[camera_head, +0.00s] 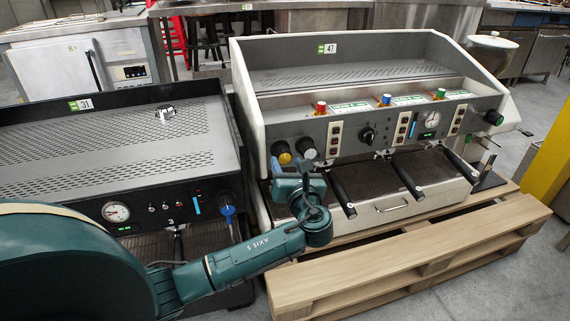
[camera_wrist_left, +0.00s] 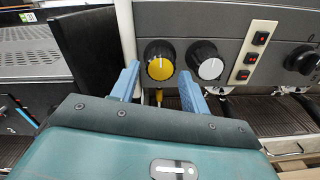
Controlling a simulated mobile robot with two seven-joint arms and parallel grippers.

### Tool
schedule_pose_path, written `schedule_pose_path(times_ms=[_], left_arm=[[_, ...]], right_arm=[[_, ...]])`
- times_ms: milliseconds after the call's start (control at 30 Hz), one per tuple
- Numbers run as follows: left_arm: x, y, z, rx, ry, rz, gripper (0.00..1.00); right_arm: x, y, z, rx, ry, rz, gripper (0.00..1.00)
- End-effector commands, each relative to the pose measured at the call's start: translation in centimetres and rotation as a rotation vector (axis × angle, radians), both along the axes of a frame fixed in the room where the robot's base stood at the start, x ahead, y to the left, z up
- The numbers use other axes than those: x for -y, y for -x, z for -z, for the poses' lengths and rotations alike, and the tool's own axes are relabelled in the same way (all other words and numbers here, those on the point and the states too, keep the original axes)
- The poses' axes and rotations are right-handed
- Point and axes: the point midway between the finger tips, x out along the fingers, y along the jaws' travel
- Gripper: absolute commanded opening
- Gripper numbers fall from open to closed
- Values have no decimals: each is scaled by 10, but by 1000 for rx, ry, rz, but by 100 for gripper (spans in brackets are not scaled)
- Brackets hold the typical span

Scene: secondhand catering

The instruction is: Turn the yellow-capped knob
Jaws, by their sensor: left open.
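The yellow-capped knob (camera_head: 283,156) is black with a yellow face and sits at the lower left of the right-hand machine's front panel. In the left wrist view the knob (camera_wrist_left: 159,66) is in the upper middle, its cap facing me. My left gripper (camera_head: 294,178) is in front of the panel, just below the knob in the head view. In the wrist view its blue fingers (camera_wrist_left: 160,86) are open, one at the knob's lower left and one at its lower right. I cannot tell whether they touch it. My right gripper is not in view.
A white-capped knob (camera_wrist_left: 207,67) sits close to the right of the yellow one, near the right finger. A switch strip (camera_wrist_left: 252,53) and a black dial (camera_head: 367,135) are further right. Portafilter handles (camera_head: 341,190) jut out below. A dark machine (camera_head: 108,150) stands left.

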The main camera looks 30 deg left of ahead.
Motion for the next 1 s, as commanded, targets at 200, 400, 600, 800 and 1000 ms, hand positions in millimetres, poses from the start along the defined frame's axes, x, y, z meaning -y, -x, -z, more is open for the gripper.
schedule_pose_path(times_ms=[200,400,600,800,1000], left_arm=[[-21,-18,1,0,0,-1,46],[-25,-23,0,0,2,1,46],[-25,-23,0,0,2,1,45],[-25,-23,0,0,2,1,28],[-25,-22,0,0,2,1,14]], right_arm=[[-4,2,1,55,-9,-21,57],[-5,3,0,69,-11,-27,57],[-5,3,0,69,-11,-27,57],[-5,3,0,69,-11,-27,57],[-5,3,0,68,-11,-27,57]])
